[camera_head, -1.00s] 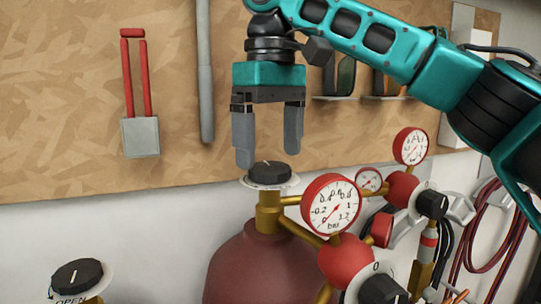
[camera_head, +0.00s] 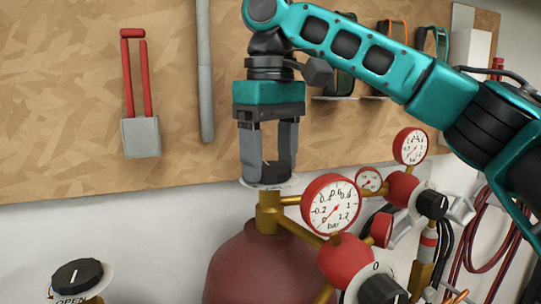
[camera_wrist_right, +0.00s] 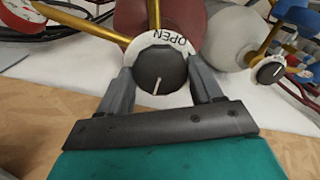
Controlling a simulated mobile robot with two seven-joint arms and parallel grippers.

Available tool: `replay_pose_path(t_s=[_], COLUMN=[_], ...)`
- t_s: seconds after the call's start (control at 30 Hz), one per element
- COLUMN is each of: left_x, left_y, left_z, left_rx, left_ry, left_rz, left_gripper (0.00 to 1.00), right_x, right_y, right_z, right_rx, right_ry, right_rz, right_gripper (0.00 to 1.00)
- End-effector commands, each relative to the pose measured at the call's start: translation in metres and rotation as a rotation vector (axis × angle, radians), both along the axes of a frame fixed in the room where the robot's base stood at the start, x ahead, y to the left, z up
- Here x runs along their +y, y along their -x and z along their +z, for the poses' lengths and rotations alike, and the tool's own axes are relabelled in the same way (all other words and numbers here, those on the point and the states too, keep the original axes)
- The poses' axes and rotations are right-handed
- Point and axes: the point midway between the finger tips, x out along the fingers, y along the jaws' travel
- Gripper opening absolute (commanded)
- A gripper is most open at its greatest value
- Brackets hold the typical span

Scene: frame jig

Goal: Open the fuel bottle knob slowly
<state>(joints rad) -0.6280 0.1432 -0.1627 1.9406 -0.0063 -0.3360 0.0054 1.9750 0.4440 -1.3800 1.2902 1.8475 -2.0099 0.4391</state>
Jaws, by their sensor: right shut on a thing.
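The red fuel bottle (camera_head: 262,264) stands below the pegboard in the head view, with a brass neck on top. Its black knob (camera_wrist_right: 160,70) sits on a white disc (camera_wrist_right: 187,44) marked OPEN in the right wrist view; a white line on the knob points toward the gripper's palm. My right gripper (camera_head: 268,172) points down over the bottle and is shut on the knob, one finger on each side. In the head view the fingers partly hide the knob. My left gripper is not in view.
A pressure gauge (camera_head: 331,204) and a red regulator (camera_head: 347,259) stand close to the right of the bottle's neck. Another black knob (camera_head: 78,276) is at the lower left. A red-handled tool (camera_head: 139,95) hangs on the pegboard (camera_head: 70,100).

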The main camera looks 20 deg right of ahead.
Motion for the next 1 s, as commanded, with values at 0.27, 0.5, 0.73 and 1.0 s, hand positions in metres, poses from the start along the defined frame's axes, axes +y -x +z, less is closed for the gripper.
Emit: replay_pose_path(t_s=[0.27, 0.5, 0.73, 1.0], left_x=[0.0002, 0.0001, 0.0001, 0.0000], left_y=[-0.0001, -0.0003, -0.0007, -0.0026], left_z=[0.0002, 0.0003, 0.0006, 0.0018], left_rx=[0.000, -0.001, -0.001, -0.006], left_ry=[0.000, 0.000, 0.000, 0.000], left_rz=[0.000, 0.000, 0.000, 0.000], left_gripper=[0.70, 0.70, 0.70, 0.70], right_x=[0.0000, -0.0003, -0.0007, -0.0011], right_y=[0.0000, -0.0001, -0.0003, -0.0005], right_z=[0.0003, 0.0004, 0.0005, 0.0007], right_rx=[0.000, 0.000, -0.001, 0.000], right_ry=[0.001, 0.000, 0.000, -0.001], right_rz=[0.003, 0.066, 0.214, 0.390], right_gripper=[0.35, 0.35, 0.35, 0.35])
